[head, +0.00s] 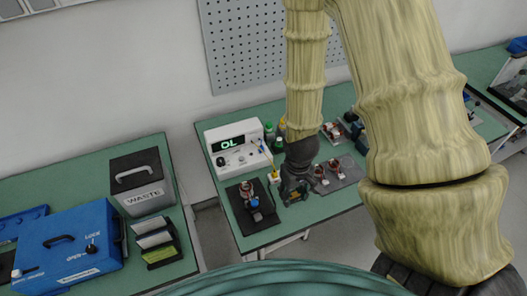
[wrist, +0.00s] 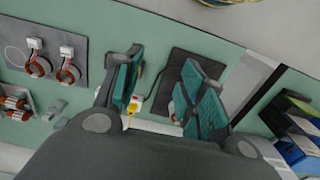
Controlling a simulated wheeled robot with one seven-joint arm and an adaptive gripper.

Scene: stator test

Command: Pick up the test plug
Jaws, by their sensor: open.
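The test plug (head: 274,177), a small yellow and white piece, stands on the green bench just right of the tester's front. In the wrist view the test plug (wrist: 134,104) shows between my gripper's fingers, closer to the left one, with a dark cable beside it. My gripper (head: 294,190) is open with nothing held; in the wrist view its teal fingers (wrist: 165,80) are spread apart. In the head view my gripper is just right of the plug. I cannot tell its height above the plug.
The white tester (head: 236,152) reads "OL". A black mat (head: 262,236) holds a stator with a blue part. A grey mat (head: 348,174) carries stators at right. Bottles (head: 269,136) stand behind. A waste bin (head: 142,182) and blue box (head: 66,246) are on the left bench.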

